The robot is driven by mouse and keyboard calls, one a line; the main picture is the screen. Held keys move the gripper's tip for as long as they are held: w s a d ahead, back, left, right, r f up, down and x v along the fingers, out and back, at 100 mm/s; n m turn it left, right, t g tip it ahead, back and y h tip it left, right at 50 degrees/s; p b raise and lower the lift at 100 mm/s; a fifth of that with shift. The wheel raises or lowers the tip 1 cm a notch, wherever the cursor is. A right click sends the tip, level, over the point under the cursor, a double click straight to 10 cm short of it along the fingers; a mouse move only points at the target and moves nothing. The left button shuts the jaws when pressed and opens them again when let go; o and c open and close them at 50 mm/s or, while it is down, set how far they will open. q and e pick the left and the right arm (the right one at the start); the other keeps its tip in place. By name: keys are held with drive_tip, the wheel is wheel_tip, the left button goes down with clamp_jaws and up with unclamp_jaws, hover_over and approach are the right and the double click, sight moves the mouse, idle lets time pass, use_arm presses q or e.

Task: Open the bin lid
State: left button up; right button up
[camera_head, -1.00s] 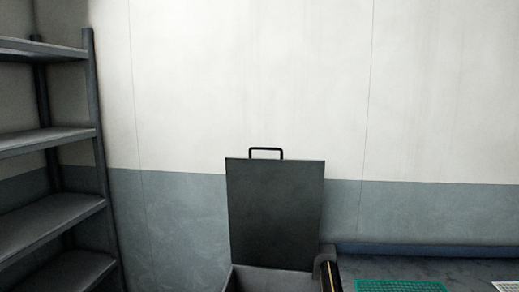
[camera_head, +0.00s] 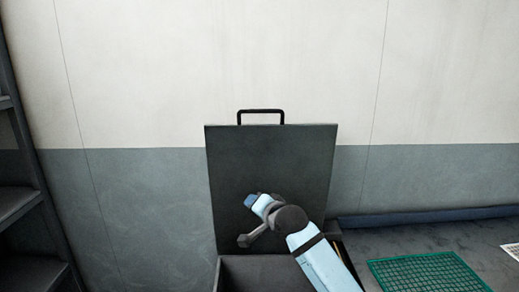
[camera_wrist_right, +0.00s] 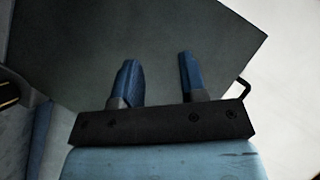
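The dark grey bin lid (camera_head: 268,165) stands upright against the wall in the head view, with a black loop handle (camera_head: 261,113) on its top edge. The bin (camera_head: 255,272) below it is open, and only its upper part shows. My right gripper (camera_head: 251,201) is in front of the lid's lower middle, its blue fingers pointing up and left. In the right wrist view the blue fingers (camera_wrist_right: 157,58) are apart with nothing between them, and the lid (camera_wrist_right: 160,35) fills the space beyond. I cannot tell whether they touch it. My left gripper is not in view.
A dark shelf rack (camera_head: 22,195) stands at the left. A bench (camera_head: 430,240) with a green mesh piece (camera_head: 428,272) lies right of the bin. The wall (camera_head: 150,190) is close behind the lid.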

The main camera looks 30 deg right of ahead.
drive_tip(key=w+d+r+m+t+h, duration=0.1)
drive_tip(key=d+r+m, duration=0.1)
drive_tip(key=r, duration=0.4)
drive_tip(key=w+d+r+m, duration=0.2)
drive_tip(key=d+r, duration=0.1)
drive_tip(key=r, duration=0.2)
drive_tip(key=m+t+h+b, duration=0.1)
drive_tip(key=m+b, duration=0.1)
drive_tip(key=m, duration=0.3)
approach(261, 112)
drive_tip(key=w+p, duration=0.1)
drive_tip(key=w, duration=0.2)
drive_tip(key=w+d+p, duration=0.1)
drive_tip(key=w, duration=0.5)
drive_tip(key=shift+w+d+f+p, duration=0.2)
drive_tip(key=shift+w+f+p, duration=0.05)
drive_tip(key=shift+f+p, duration=0.15)
drive_tip(key=shift+w+d+f, duration=0.1)
drive_tip(key=shift+w, duration=0.4)
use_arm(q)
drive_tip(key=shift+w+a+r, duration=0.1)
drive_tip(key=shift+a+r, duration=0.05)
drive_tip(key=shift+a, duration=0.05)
use_arm(e)
clamp_jaws()
